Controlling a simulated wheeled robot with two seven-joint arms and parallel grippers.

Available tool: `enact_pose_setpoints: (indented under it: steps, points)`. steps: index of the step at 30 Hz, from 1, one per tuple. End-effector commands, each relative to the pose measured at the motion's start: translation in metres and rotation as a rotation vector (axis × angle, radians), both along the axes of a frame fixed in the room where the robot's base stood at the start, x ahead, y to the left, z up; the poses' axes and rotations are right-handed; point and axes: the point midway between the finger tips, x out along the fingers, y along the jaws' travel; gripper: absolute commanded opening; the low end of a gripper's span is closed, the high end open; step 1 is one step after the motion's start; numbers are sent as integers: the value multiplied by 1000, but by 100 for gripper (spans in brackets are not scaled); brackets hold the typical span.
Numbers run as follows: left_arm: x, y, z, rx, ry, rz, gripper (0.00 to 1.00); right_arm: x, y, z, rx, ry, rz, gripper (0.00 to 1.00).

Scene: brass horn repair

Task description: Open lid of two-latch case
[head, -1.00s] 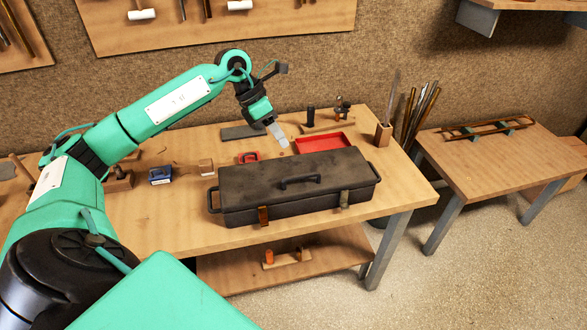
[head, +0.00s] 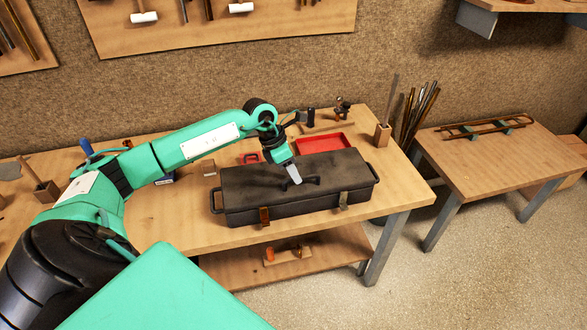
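The dark two-latch case (head: 240,207) stands on the workbench with its lid (head: 330,165) down. A black handle (head: 313,182) sits on the middle of the lid. Two latches are on the front: an orange-brown left latch (head: 264,216) and a duller right latch (head: 343,200). I cannot tell whether they are fastened. My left gripper (head: 294,174) points down over the lid, just at the left part of the handle. Its fingers show as one pale shape, so I cannot tell their opening or whether they touch the lid. My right gripper is not in view.
A red tray (head: 322,138) lies behind the case, and a small red item (head: 249,158) and a wooden block (head: 209,168) lie behind its left end. A wooden holder (head: 383,133) stands at the back right. The bench (head: 170,225) is clear front left.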

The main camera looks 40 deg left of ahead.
Motion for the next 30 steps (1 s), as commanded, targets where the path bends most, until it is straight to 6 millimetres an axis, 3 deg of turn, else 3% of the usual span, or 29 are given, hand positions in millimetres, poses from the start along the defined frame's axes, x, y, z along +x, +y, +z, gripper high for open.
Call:
enact_pose_setpoints:
  steps: [11,16,30]
  points:
    - [1,-2,-5,0,0,-1,32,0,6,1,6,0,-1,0]
    - [1,-2,-5,0,0,0,0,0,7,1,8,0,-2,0]
    - [5,-1,2,-35,28,1,0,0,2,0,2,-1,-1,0]
